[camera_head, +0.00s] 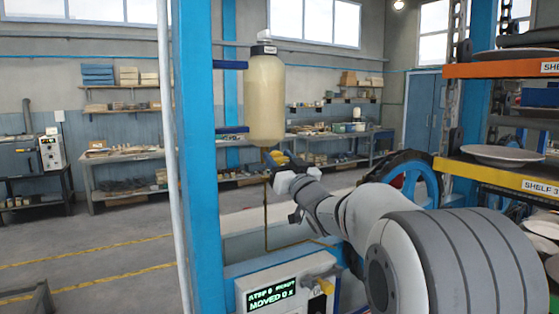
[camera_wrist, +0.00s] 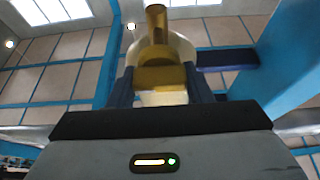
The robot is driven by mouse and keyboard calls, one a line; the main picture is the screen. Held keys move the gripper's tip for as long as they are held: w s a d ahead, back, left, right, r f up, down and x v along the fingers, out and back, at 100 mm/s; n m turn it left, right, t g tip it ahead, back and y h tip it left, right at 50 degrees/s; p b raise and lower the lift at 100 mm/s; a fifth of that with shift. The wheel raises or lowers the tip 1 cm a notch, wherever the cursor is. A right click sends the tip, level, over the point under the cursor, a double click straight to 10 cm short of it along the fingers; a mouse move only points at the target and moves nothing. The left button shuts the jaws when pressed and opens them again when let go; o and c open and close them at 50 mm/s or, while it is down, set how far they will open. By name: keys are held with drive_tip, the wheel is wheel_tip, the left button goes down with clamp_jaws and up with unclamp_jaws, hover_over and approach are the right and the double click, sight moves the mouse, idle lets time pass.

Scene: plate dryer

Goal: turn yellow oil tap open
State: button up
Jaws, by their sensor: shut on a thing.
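The yellow oil tap (camera_wrist: 160,78) fills the middle of the wrist view, below the pale oil bottle. A dark finger stands on each side of it. My gripper (camera_wrist: 161,92) is shut on the tap, and its dark palm hides the tap's lower part. In the head view the upright oil bottle (camera_head: 264,100), full of yellowish oil, hangs beside the blue post. My gripper (camera_head: 273,158) is just under the bottle there, and the tap is mostly hidden by it. A thin brown pipe (camera_head: 266,215) runs down below the bottle.
A blue post (camera_head: 200,150) stands close left of the bottle. Below is a control box with a green-lit display (camera_head: 271,295) and a yellow-tipped lever (camera_head: 325,286). A blue wheel (camera_head: 420,182) and shelves with white plates (camera_head: 503,155) stand to the right.

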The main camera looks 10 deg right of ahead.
drive_tip(key=shift+f+m+h+b, duration=0.1)
drive_tip(key=shift+m+h+b, duration=0.35)
drive_tip(key=shift+m, duration=0.15)
drive_tip(key=shift+c, duration=0.3)
drive_tip(key=m+h+b, duration=0.2)
drive_tip(key=m, duration=0.2)
drive_tip(key=shift+m, duration=0.3)
drive_tip(key=m+h+b, duration=0.2)
drive_tip(key=m, duration=0.2)
drive_tip(key=m+h+b, duration=0.2)
drive_tip(key=m, duration=0.2)
drive_tip(key=shift+d+g, duration=0.1)
drive_tip(key=shift+g, duration=0.2)
drive_tip(key=m+h, duration=0.1)
drive_tip(key=m, duration=0.1)
drive_tip(key=shift+m+g, duration=0.3)
drive_tip(key=m+g, duration=0.1)
drive_tip(key=m, duration=0.1)
drive_tip(key=shift+m+h+p, duration=0.25)
drive_tip(key=shift+m+p, duration=0.15)
drive_tip(key=shift+d+m+g+p, duration=0.1)
drive_tip(key=shift+m+g+p, duration=0.2)
drive_tip(key=shift+m+p, duration=0.7)
drive_tip(key=shift+m+g+p, duration=0.3)
drive_tip(key=shift+m+p, duration=0.2)
drive_tip(key=shift+m, duration=0.1)
drive_tip(key=shift+f, duration=0.1)
